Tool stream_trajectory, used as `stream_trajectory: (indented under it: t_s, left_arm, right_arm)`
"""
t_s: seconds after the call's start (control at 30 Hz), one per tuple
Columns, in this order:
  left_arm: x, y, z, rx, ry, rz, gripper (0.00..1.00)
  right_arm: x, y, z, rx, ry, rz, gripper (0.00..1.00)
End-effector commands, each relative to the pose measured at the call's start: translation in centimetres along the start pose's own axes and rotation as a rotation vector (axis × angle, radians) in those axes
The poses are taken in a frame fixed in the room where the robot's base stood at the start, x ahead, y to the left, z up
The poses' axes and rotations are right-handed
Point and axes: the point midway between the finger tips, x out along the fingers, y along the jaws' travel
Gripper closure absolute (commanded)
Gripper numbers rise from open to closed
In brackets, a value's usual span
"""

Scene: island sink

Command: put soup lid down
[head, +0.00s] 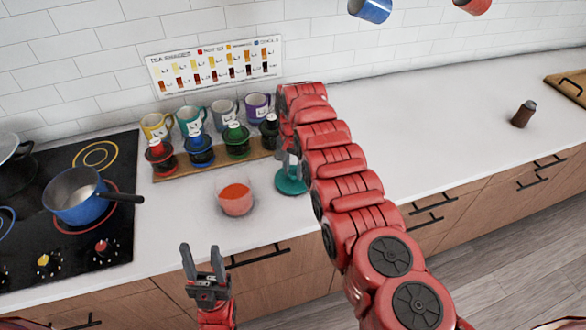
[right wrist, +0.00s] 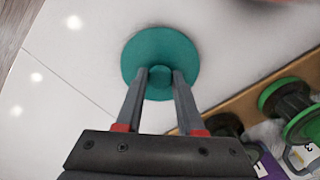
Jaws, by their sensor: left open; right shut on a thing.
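The soup lid is a round teal disc with a small knob, in the head view (head: 291,181) and in the right wrist view (right wrist: 133,62). It is over or on the white counter right of the soup container; I cannot tell whether it touches the counter. My right gripper (right wrist: 159,83) is shut on the lid's knob; in the head view its arm hides most of it. The soup container (head: 235,198), clear with orange-red soup, stands open on the counter. My left gripper (head: 203,262) is open and empty in front of the counter edge.
A wooden rack (head: 215,160) with several mugs and colored canisters stands behind the soup. A blue pot (head: 78,197) sits on the black stove (head: 115,240) at left. A dark bottle (head: 523,114) stands right.

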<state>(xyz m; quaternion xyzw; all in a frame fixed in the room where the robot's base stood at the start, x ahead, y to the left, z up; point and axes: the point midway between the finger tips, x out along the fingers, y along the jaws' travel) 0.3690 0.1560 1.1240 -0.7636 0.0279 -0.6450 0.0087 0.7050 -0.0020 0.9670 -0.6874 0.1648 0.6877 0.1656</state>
Motion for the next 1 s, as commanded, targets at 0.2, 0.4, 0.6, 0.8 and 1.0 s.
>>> stream_trajectory:
  t_s: [0.2, 0.4, 0.6, 0.8, 1.0]
  left_arm:
    - [-0.3, 0.0, 0.1, 0.000, 0.000, 0.000, 0.50]
    - [-0.3, 0.0, 0.1, 0.000, 0.000, 0.000, 0.50]
    - [-0.3, 0.0, 0.1, 0.000, 0.000, 0.000, 0.50]
    - [-0.1, 0.0, 0.0, 0.000, 0.000, 0.000, 0.50]
    - [0.3, 0.0, -0.1, 0.000, 0.000, 0.000, 0.50]
  right_arm:
    - [0.3, 0.0, 0.0, 0.000, 0.000, 0.000, 1.00]
    - [0.3, 0.0, 0.0, 0.000, 0.000, 0.000, 0.39]
    - [0.3, 0.0, 0.0, -0.001, 0.000, 0.000, 0.33]
    - [0.0, 0.0, 0.0, -0.001, 0.000, 0.000, 0.33]
    - [-1.6, -0.1, 0.0, -0.002, 0.000, 0.000, 0.33]
